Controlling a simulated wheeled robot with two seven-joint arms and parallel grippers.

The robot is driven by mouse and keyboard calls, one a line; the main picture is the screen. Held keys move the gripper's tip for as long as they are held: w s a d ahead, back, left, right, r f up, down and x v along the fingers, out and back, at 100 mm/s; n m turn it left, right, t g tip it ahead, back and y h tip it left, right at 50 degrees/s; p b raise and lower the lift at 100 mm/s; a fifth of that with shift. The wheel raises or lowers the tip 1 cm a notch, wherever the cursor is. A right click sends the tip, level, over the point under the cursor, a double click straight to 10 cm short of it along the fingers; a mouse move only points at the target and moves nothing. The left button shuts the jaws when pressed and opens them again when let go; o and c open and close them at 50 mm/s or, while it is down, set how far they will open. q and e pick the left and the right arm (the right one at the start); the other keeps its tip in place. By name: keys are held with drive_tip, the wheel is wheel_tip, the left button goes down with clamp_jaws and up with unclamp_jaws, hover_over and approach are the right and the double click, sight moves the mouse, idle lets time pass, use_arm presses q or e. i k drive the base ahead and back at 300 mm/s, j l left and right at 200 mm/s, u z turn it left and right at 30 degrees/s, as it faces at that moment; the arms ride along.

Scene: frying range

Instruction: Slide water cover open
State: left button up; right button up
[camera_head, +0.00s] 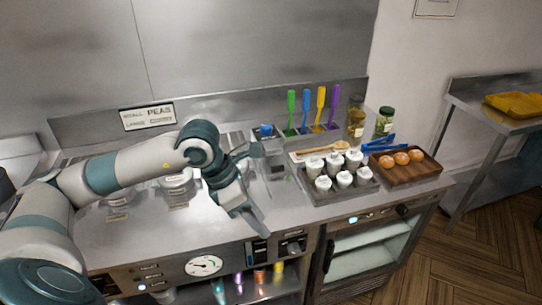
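My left gripper (253,187) is over the middle of the steel counter. Its two fingers look spread apart, one toward the back and one toward the front edge, with nothing seen between them. A clear container (274,165) stands just right of the far finger. A small blue piece (266,130) shows behind that finger. I cannot tell for certain which part is the water cover, or whether the gripper touches it; my arm hides part of this area. My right gripper is not in view.
A tray of white-lidded jars (343,180) and a wooden tray with eggs (402,158) stand to the right. Colored utensils (306,108) stand upright at the back. Glass jars (384,122) stand behind the eggs. A dial (204,265) and switches line the front panel.

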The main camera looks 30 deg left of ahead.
sight(270, 166)
drive_tip(key=i+j, duration=1)
